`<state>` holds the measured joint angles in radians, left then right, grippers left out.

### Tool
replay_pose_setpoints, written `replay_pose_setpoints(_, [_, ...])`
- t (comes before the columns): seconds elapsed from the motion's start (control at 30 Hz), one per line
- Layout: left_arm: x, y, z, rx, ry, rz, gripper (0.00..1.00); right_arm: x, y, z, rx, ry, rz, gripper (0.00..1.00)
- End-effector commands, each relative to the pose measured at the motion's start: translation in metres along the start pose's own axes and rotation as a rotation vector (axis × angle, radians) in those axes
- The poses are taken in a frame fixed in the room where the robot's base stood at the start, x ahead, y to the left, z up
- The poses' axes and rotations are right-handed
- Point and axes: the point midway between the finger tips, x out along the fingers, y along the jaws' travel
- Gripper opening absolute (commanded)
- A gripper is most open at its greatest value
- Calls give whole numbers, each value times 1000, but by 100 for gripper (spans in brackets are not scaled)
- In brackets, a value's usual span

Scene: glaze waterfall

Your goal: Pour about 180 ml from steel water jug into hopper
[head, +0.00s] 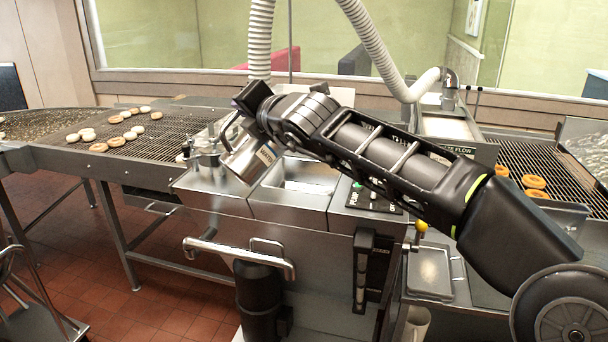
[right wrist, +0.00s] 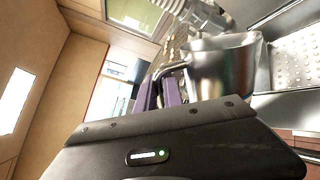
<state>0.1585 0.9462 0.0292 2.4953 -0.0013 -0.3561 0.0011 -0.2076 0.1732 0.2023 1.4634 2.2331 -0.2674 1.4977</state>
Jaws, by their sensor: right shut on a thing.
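The steel water jug (head: 243,160) hangs tilted under my right gripper (head: 240,116), its lettered side partly visible. The right gripper is shut on the jug's handle. In the right wrist view the jug (right wrist: 222,68) shows as a shiny cup beside the purple fingers (right wrist: 165,90). The open steel hopper (head: 292,186) is in the machine, just right of and below the jug. No water stream can be made out, and the jug's contents are hidden. My left gripper is not in view.
A wire conveyor with several doughnuts (head: 116,141) runs left of the machine. Another conveyor with doughnuts (head: 534,182) is at right. Ribbed hoses (head: 375,45) hang behind my right arm. A control panel (head: 374,196) sits right of the hopper. Small metal fittings (head: 207,150) stand near the jug.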

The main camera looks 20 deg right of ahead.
Motion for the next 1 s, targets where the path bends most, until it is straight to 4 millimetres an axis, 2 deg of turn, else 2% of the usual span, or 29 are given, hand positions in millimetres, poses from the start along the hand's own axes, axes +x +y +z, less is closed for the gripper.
replay_pose_setpoints(0.63, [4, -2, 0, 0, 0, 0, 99, 0, 1, -2, -19, -4, 4, 0])
replay_pose_setpoints(0.87, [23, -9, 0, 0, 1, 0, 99, 0, 2, -16, -127, -21, 5, 0])
replay_pose_setpoints(1.0, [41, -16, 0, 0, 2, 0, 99, 0, 3, -30, -244, -43, 5, 0])
